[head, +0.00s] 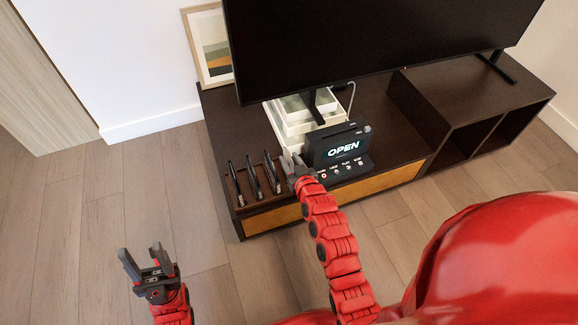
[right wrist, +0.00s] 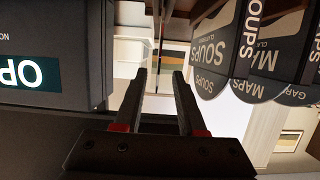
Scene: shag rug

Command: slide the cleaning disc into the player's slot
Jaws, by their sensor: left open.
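The black player (head: 338,148) stands on the cabinet with its screen lit "OPEN" and a row of buttons in front. A dark strip runs along its top; I cannot tell whether a disc is in it. The player also shows upside down in the right wrist view (right wrist: 50,50). Several black discs stand in a wooden rack (head: 240,203); labels in the wrist view read SOUPS (right wrist: 209,52) and MAPS (right wrist: 262,72). No cleaning label is readable. My right gripper (right wrist: 159,72) is open and empty, between player and rack. My left gripper (head: 143,254) is open and empty over the floor.
White trays (head: 298,115) stand behind the player, under the large television (head: 380,40). A cable runs down beside the player. The cabinet top (head: 385,125) is bare to the right of the player. A framed picture (head: 208,45) leans on the wall behind. The floor is clear.

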